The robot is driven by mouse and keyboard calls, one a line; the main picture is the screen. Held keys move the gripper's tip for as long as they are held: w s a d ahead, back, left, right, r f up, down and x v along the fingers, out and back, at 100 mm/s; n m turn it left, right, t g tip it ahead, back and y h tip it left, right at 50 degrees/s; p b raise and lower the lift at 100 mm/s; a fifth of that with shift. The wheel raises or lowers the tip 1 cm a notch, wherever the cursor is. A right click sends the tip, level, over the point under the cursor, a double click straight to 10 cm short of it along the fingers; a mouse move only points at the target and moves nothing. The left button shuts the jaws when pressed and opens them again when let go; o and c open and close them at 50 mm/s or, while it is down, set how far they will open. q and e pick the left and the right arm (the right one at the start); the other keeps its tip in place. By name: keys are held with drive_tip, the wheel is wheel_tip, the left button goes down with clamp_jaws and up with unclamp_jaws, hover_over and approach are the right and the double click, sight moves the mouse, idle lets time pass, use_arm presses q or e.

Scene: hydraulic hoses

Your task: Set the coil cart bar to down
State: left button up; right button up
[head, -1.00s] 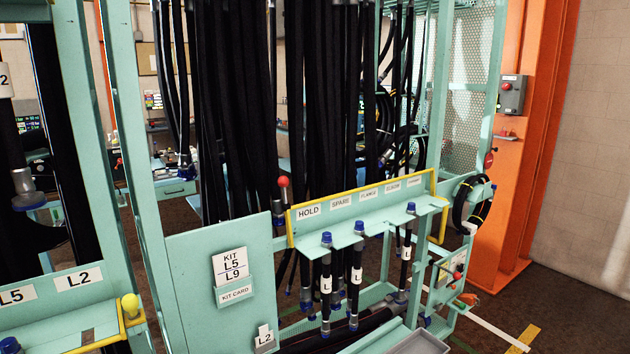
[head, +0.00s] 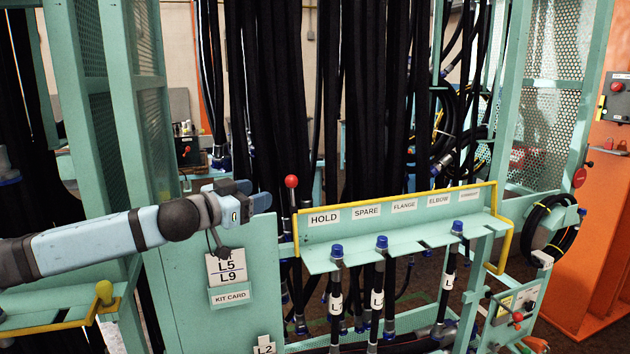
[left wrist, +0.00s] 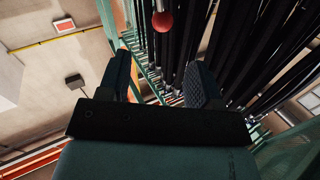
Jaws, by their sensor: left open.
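No label in view names the coil cart bar. A lever with a red ball knob (head: 291,182) stands upright at the left end of the label rail. The red knob (left wrist: 163,20) also shows at the top of the left wrist view, beyond my fingers. My left gripper (head: 258,197) is just left of the knob in the head view, with a gap between them. In the left wrist view my left gripper (left wrist: 162,72) has its two fingers spread, with nothing between them. My right gripper is out of view.
The label rail (head: 400,210) with HOLD, SPARE, FLANGE and ELBOW tags runs right of the lever. Long black hoses (head: 340,90) hang behind it. A KIT CARD panel (head: 222,320) is below my left forearm. A coiled hose (head: 548,225) hangs at right.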

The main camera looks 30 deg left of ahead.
sight(286, 182)
use_arm(q)
drive_tip(key=p+x, duration=0.6)
drive_tip(key=x, duration=0.6)
drive_tip(key=shift+w+a+r+p, duration=0.15)
drive_tip(key=shift+r+p, duration=0.05)
drive_tip(key=shift+p, duration=0.2)
drive_tip(key=shift+w+f, duration=0.15)
drive_tip(key=shift+w, duration=0.4)
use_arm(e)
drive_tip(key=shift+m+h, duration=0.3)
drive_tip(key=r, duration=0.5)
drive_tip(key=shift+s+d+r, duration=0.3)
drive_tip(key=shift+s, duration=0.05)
use_arm(q)
drive_tip(key=c, duration=0.9)
clamp_jaws()
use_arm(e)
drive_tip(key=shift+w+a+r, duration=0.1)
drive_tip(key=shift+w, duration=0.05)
